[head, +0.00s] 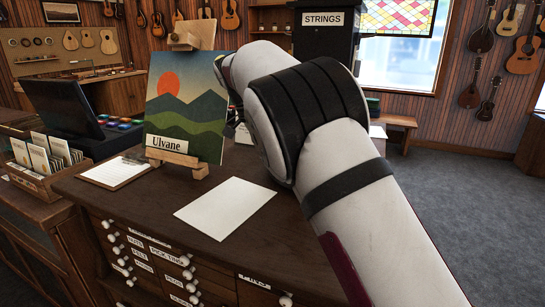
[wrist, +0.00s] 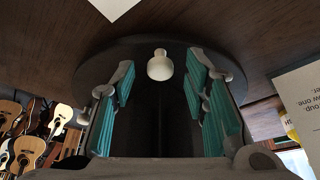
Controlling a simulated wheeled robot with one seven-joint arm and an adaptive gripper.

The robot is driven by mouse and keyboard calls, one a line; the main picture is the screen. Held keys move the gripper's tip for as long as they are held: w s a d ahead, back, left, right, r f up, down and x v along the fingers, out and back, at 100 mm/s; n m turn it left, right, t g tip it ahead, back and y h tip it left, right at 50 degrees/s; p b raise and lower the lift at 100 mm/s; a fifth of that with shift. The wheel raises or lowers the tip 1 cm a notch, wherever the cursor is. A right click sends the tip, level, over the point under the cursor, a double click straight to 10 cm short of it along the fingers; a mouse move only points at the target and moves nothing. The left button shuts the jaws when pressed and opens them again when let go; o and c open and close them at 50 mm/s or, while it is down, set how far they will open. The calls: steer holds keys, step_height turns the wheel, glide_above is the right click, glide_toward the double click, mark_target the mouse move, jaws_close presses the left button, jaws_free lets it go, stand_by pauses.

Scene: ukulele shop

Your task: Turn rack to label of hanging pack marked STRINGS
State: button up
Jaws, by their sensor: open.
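In the head view a tall black rack (head: 322,45) stands behind the counter's far side, with a white STRINGS label (head: 323,19) on its top panel. My arm hides most of the rack, and I cannot make out any hanging pack. My gripper is hidden behind the arm there. In the wrist view my gripper (wrist: 162,72) is open, with teal ribbed pads on both sides. A pale rounded knob (wrist: 160,65) shows between the fingers, in front of a round dark disc (wrist: 88,72). I cannot tell whether the fingers touch it.
A wooden counter (head: 120,205) with labelled drawers bears a sheet of paper (head: 226,208), a painting on an easel marked Ulvane (head: 186,110) and a clipboard (head: 114,173). A dark screen (head: 62,108) and card box (head: 42,160) stand left. Open floor (head: 440,190) lies right.

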steer(key=v, duration=0.7)
steer(key=shift+s, duration=0.1)
